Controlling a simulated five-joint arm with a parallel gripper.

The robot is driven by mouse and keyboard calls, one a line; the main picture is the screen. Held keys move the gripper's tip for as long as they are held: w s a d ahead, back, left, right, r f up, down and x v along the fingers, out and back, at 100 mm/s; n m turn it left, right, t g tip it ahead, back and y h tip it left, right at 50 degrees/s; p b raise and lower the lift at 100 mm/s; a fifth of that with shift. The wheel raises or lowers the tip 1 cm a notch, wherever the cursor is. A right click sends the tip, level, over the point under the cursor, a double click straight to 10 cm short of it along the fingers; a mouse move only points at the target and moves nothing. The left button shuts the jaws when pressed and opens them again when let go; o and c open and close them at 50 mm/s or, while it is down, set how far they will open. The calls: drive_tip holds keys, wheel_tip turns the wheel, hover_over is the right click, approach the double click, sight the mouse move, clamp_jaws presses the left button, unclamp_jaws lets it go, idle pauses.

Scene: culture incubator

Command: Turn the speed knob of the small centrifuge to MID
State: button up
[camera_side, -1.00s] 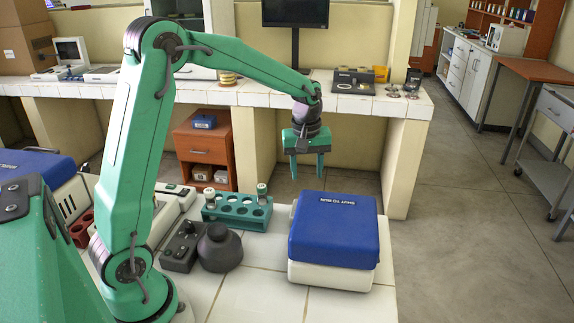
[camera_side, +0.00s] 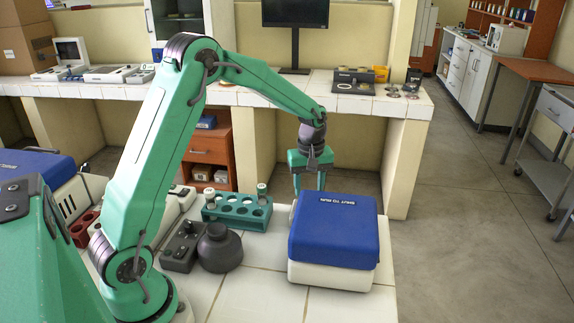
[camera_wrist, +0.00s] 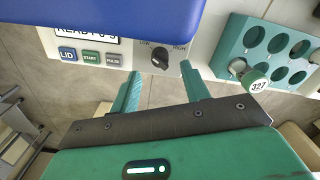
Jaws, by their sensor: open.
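The small centrifuge has a shut blue lid (camera_side: 333,225) over a white body (camera_side: 330,275) in the side view. Its front panel faces away from that camera. In the wrist view I see the panel with a dark round speed knob (camera_wrist: 160,57) between LOW and HIGH lettering. I cannot tell surely where the knob's mark points. My gripper (camera_wrist: 160,69) is open, its two green fingers on either side of the knob in the picture, apparently short of it. In the side view my gripper (camera_side: 309,184) hangs behind the centrifuge, its fingertips partly hidden by the lid.
LID, START and PULSE buttons (camera_wrist: 90,57) and a display (camera_wrist: 85,35) lie left of the knob in the wrist view. A teal tube rack (camera_side: 238,212) with capped tubes stands beside the centrifuge. A dark round-bodied device (camera_side: 219,248) is nearer the arm.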

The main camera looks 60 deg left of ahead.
drive_tip(key=shift+f, duration=2.3)
drive_tip(key=c, duration=1)
